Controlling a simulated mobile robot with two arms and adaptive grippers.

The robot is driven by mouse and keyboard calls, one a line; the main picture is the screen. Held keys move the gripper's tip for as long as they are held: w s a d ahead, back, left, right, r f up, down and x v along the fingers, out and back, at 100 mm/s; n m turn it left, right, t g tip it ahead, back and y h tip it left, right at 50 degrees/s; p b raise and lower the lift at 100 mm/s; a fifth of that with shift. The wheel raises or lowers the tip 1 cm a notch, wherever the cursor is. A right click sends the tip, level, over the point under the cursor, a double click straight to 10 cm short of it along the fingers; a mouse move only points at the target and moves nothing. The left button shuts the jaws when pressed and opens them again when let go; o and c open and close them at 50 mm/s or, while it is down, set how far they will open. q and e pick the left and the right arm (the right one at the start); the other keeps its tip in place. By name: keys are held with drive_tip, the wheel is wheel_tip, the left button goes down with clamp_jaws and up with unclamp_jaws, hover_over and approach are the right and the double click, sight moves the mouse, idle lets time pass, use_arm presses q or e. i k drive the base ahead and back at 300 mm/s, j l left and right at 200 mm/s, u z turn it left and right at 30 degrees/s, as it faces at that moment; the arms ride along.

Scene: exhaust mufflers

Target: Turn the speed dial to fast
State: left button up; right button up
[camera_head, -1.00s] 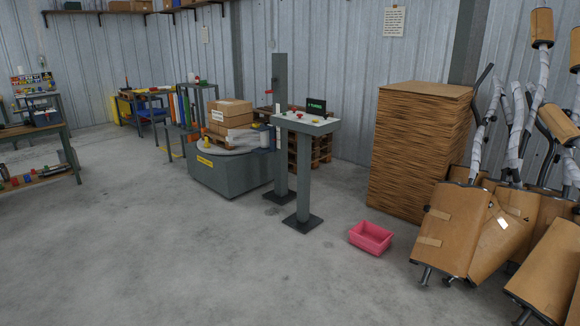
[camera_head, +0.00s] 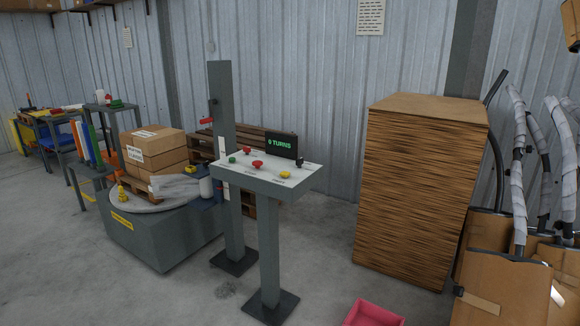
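The control panel (camera_head: 262,178) is a pale, slightly sloped top on a grey post. On it are a red knob (camera_head: 257,165), a second red knob near its back edge, a green button (camera_head: 232,159), a yellow knob (camera_head: 285,175) and a small dark control (camera_head: 299,162) at the right. The labels are too small to read, so I cannot tell which one is the speed dial or its setting. A black display (camera_head: 281,145) behind the panel reads "0 TURNS" in green.
A turntable machine (camera_head: 150,235) with boxes (camera_head: 153,150) on a pallet stands left of the panel. A tall stack of brown sheets (camera_head: 415,195) stands right. A pink bin (camera_head: 372,314) sits on the floor at the bottom edge. Open floor lies in front of the panel.

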sight(298, 162)
drive_tip(key=i+j, duration=0.3)
drive_tip(key=i, duration=0.2)
drive_tip(key=i+j, duration=0.65)
drive_tip(key=i, duration=0.3)
drive_tip(key=l+z, duration=0.05)
